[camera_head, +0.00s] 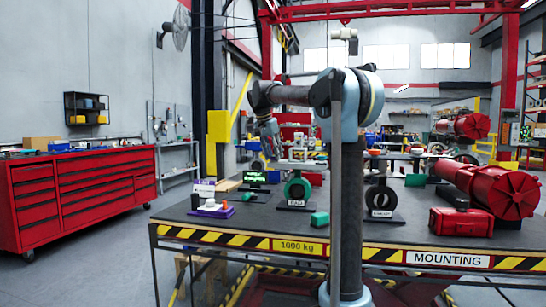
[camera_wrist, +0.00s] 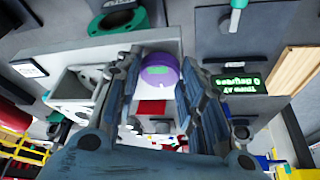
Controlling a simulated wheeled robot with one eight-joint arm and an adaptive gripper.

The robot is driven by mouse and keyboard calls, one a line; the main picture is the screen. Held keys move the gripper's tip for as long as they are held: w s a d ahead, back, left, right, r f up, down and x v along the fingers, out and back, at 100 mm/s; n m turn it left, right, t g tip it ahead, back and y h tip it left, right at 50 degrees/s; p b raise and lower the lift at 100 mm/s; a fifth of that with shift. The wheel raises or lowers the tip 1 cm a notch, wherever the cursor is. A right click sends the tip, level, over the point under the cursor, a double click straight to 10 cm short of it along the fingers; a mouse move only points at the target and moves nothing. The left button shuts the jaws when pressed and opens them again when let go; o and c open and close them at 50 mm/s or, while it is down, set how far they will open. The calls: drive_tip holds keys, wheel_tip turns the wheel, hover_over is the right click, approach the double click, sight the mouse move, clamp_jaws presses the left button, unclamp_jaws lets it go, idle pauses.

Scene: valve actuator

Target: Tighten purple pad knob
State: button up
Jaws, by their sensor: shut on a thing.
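In the wrist view a round purple knob (camera_wrist: 159,68) with a small green mark sits between the tips of my gripper (camera_wrist: 160,78). My gripper's two dark blue fingers stand on either side of it and are shut on it. A pale grey block or panel (camera_wrist: 90,62) lies around and behind the knob. In the head view my gripper (camera_head: 271,140) is at the far left part of the table, behind a green-lit display. The knob cannot be made out in the head view.
The green-lit display (camera_head: 254,178) stands close to my gripper and shows in the wrist view (camera_wrist: 238,88). A purple-based pad (camera_head: 212,208), a green ring stand (camera_head: 297,190) and a dark ring stand (camera_head: 381,199) stand on the table (camera_head: 260,222). Red actuators (camera_head: 490,188) lie at right.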

drive_tip(key=shift+a, duration=0.1)
drive_tip(key=o, duration=1)
drive_tip(key=shift+w, duration=0.1)
drive_tip(key=shift+o, duration=0.2)
drive_tip(key=shift+r, duration=0.1)
drive_tip(key=v, duration=1.1)
drive_tip(key=shift+r, duration=0.3)
drive_tip(key=shift+a, duration=0.15)
